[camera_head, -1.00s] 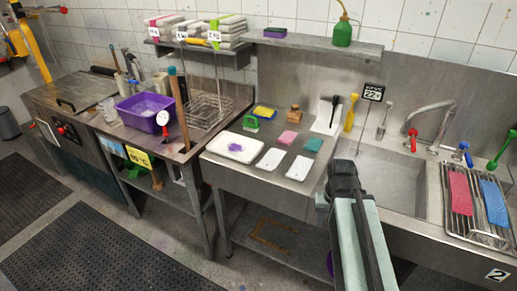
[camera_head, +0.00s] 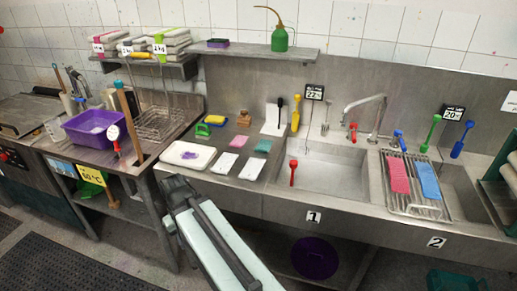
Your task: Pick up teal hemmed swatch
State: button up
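The teal swatch (camera_head: 263,146) lies flat on the grey steel counter left of the first sink, behind a white card (camera_head: 251,168). A pink swatch (camera_head: 238,142) lies just left of it with a gap. Its hem is too small to make out. My arm rises from the bottom edge of the view, and its dark end with my gripper (camera_head: 180,196) is in front of the counter, lower left of the swatch and apart from it. The fingers cannot be made out, and I see nothing held.
A white tray (camera_head: 188,156) with a purple patch, a yellow sponge (camera_head: 215,119) and a green-handled brush (camera_head: 203,129) share the counter. The sink (camera_head: 322,165) lies to the right. A rack (camera_head: 415,203) holds a pink and a blue cloth. A purple tub (camera_head: 94,127) stands left.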

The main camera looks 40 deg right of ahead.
aim_at(264, 145)
jog(key=u, duration=0.1)
jog(key=i, duration=1)
jog(key=z, duration=0.1)
